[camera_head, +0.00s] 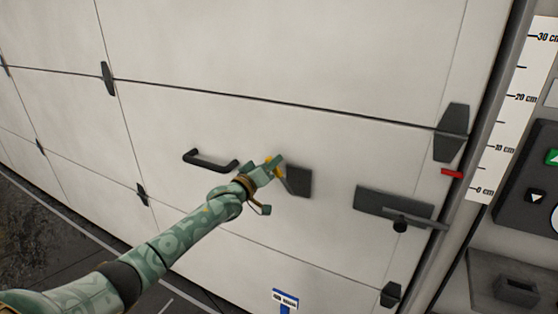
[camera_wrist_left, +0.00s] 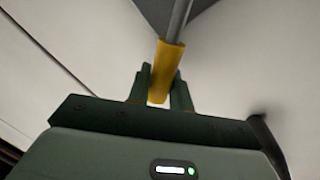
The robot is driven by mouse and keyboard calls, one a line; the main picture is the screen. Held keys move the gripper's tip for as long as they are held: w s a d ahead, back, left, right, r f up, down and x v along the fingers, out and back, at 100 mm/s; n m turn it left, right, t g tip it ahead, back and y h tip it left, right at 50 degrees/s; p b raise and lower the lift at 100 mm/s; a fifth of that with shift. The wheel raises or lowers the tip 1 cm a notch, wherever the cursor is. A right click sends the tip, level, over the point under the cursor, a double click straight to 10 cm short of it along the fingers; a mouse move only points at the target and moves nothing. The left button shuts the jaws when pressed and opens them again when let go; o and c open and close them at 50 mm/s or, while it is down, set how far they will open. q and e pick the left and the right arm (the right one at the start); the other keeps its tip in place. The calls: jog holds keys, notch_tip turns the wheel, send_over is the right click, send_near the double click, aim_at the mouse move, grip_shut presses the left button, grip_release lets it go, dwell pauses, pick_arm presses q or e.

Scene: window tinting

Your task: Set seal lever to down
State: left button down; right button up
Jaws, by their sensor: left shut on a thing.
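The lever is a grey rod with a yellow grip (camera_wrist_left: 166,68), mounted on a dark plate (camera_head: 299,181) on the white panelled door. My left gripper (camera_wrist_left: 158,85) is shut on the yellow grip, with one finger on each side of it in the left wrist view. In the head view my left gripper (camera_head: 272,167) is at the lever, just left of the dark plate, and hides part of the yellow grip. The grey rod runs from the grip up to the plate in the left wrist view. My right gripper does not show.
A black pull handle (camera_head: 210,161) is left of my left gripper. A dark latch plate with a bar (camera_head: 395,204) is to the right. Dark hinges line the door seams. A centimetre scale (camera_head: 513,110) and a button box (camera_head: 530,178) stand at the right edge.

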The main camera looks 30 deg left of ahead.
pick_arm(q)
jog(key=a+f+n+t+y+b, duration=0.1)
jog(key=a+f+n+y+b, duration=0.1)
jog(key=f+n, duration=0.3)
jog(key=shift+a+n+b, duration=0.35)
jog(key=shift+a+n, duration=0.5)
jog(key=shift+n, duration=0.35)
jog(key=shift+s+f, duration=0.1)
jog(key=c, duration=1.3)
grip_release()
jog(key=shift+a, duration=0.1)
